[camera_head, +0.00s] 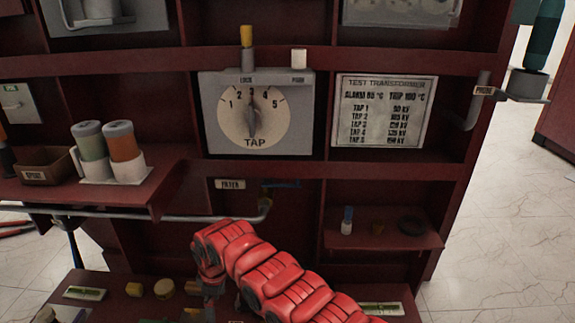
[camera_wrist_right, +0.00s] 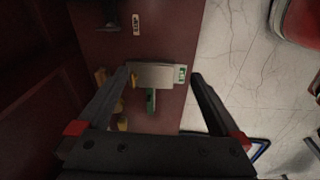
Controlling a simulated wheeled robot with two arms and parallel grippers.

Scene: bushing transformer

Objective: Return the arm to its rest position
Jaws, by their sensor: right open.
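My right arm (camera_head: 275,275), with red covers, reaches in from the bottom right in the head view and bends down at its left end. Its dark end (camera_head: 212,290) hangs over the low red shelf; the fingertips cannot be made out there. In the right wrist view my right gripper (camera_wrist_right: 163,78) is open, its two dark fingers wide apart, with nothing held between them. A pale plate with a green label (camera_wrist_right: 158,75) and a small green piece (camera_wrist_right: 151,100) lie beyond the fingers on the red surface. My left gripper is not in view.
The low shelf holds a yellow block (camera_head: 134,289) and a round tan piece (camera_head: 165,289). A grey rail (camera_head: 160,216) runs above it. A TAP dial panel (camera_head: 253,112) stands behind. A side shelf (camera_head: 385,237) holds small parts. Pale floor (camera_head: 500,240) is open at the right.

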